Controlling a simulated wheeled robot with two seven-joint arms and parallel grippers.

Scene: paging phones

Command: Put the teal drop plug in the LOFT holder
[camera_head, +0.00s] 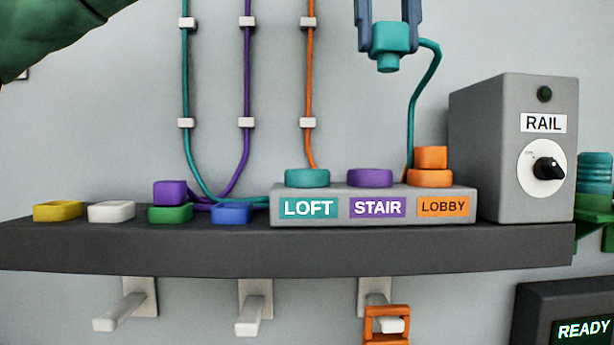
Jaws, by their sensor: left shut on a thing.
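The teal drop plug (389,42) hangs upright in the air near the top of the view, above the label block. My left gripper (388,28) is shut on it, one finger at each side, with the plug's stub pointing down. A teal cord (412,110) runs from the plug down behind the block near LOBBY. The LOFT holder (307,178) is a teal ring on the left of the grey block, with nothing seen in it. The plug is above and to the right of it, well apart. My right gripper is not seen.
The purple STAIR holder (370,177) sits beside LOFT. An orange plug (431,157) sits on the LOBBY holder (430,178). A purple plug (170,193) sits on the green holder (170,213). The grey RAIL box (515,150) stands at right. Wall cords hang behind LOFT.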

